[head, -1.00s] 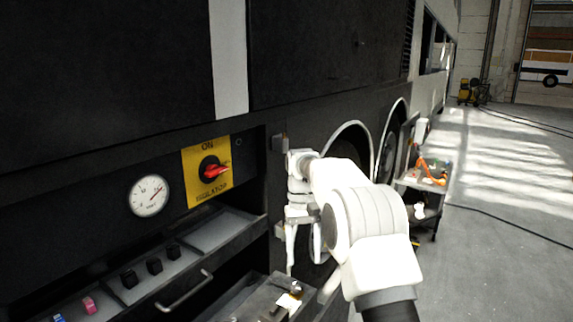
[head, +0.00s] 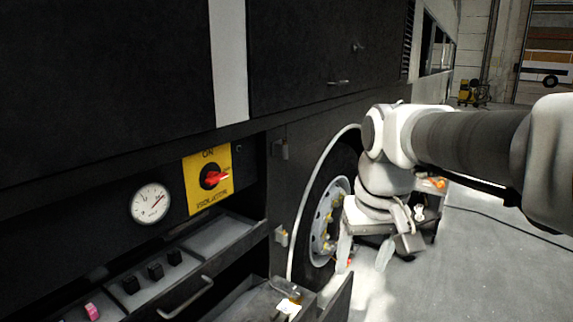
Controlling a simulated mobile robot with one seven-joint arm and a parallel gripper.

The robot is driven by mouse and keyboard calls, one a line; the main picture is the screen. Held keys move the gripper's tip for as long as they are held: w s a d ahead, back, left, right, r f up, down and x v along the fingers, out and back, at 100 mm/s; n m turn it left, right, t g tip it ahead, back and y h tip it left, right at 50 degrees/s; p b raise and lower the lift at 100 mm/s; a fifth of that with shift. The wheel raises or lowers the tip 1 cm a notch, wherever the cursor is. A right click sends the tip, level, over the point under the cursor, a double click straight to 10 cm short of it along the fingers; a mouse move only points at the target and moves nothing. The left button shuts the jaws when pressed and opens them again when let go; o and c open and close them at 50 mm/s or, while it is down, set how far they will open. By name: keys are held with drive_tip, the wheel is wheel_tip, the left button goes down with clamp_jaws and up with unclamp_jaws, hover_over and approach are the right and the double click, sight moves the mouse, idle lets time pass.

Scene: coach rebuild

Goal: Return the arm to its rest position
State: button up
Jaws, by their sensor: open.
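My white arm reaches in from the right edge of the head view, with its dark forearm level and its wrist bent down. My gripper (head: 363,262) hangs below the wrist, pointing down, its two pale fingers apart with nothing between them. It is in front of the coach's wheel (head: 322,228) and appears clear of it, though the exact distance is hard to tell. The red isolator switch (head: 213,178) on its yellow plate is to the left, well apart from my gripper.
An open compartment with a gauge (head: 151,203) and a handled drawer (head: 187,297) is at left. A lower open tray (head: 247,304) juts out near my gripper. A cart (head: 428,228) is partly hidden behind my arm. Clear concrete floor (head: 470,270) lies to the right.

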drive_tip(key=s+d+f+t, duration=0.2)
drive_tip(key=s+f, duration=0.1)
drive_tip(key=s, duration=0.9)
drive_tip(key=shift+s+f+m+t+p, duration=0.15)
drive_tip(key=shift+f+m+t+p, duration=0.15)
drive_tip(key=shift+t+p, duration=0.15)
